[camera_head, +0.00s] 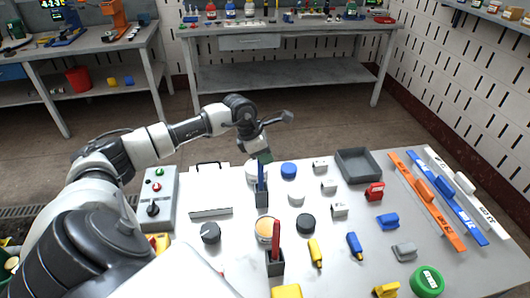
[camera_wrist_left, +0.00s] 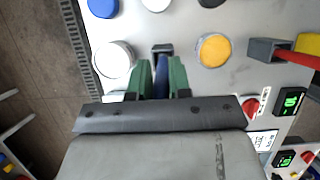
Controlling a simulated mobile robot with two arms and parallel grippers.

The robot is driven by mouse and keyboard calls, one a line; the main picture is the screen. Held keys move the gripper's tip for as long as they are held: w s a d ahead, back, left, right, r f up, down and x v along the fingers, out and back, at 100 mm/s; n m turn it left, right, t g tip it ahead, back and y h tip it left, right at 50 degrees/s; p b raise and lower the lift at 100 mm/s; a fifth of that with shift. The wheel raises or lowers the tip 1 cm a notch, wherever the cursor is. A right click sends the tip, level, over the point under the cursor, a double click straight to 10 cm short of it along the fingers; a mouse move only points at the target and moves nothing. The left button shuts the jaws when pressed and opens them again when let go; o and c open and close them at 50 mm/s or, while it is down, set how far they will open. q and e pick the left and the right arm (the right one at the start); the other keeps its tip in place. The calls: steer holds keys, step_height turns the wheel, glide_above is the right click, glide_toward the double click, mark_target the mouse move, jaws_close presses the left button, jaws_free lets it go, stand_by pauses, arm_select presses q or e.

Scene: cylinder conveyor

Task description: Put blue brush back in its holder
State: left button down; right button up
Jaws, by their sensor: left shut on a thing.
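The blue brush (camera_head: 261,175) stands about upright at the dark holder (camera_head: 262,199) on the grey table. Its lower end meets the top of the holder in the head view; I cannot tell how deep it sits inside. My left gripper (camera_head: 264,157) is above the holder, shut on the upper part of the brush. In the left wrist view, the green fingers of the left gripper (camera_wrist_left: 162,80) clasp the blue brush (camera_wrist_left: 162,66), and the dark holder (camera_wrist_left: 162,48) lies just past the brush. My right gripper is out of view.
A second dark holder (camera_head: 275,267) with a red-handled tool (camera_head: 276,238) stands nearer me. Round knobs, including a black one (camera_head: 306,223), sit close around. A grey tray (camera_head: 358,165) and coloured bars (camera_head: 428,200) lie to the right.

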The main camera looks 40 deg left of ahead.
arm_select(q)
steer(key=c, duration=1)
jaws_free()
steer(key=b+v, duration=0.2)
steer(key=v, duration=0.8)
steer(key=shift+s+a+r+b, duration=0.1)
steer(key=shift+r+b, duration=0.2)
steer(key=shift+r, duration=0.1)
steer(key=shift+r, duration=0.1)
